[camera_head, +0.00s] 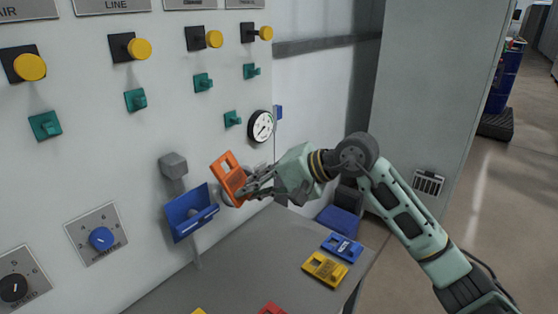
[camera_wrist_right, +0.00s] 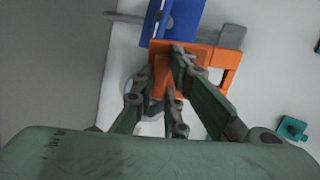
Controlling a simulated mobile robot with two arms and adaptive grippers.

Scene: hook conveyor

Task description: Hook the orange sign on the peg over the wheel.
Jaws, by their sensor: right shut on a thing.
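My right gripper (camera_head: 246,188) is shut on the orange sign (camera_head: 228,176), a flat piece with a window-like opening. It holds the sign tilted in front of the panel, right of a blue tray-like piece (camera_head: 190,213). In the right wrist view the orange sign (camera_wrist_right: 223,65) sits between the fingertips (camera_wrist_right: 174,78), with its opening to the right, just below the blue piece (camera_wrist_right: 172,20). A pale rounded edge shows beside the gripper; I cannot tell whether it is the wheel. The peg over it is not clearly visible. My left gripper is not in view.
A grey block (camera_head: 173,164) juts out above the blue piece. Yellow buttons (camera_head: 140,48), teal knobs (camera_head: 136,100) and a white round dial (camera_head: 260,126) cover the panel. Blue (camera_head: 342,247) and yellow (camera_head: 325,268) signs lie on the grey table (camera_head: 235,265). A large cabinet (camera_head: 430,90) stands right.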

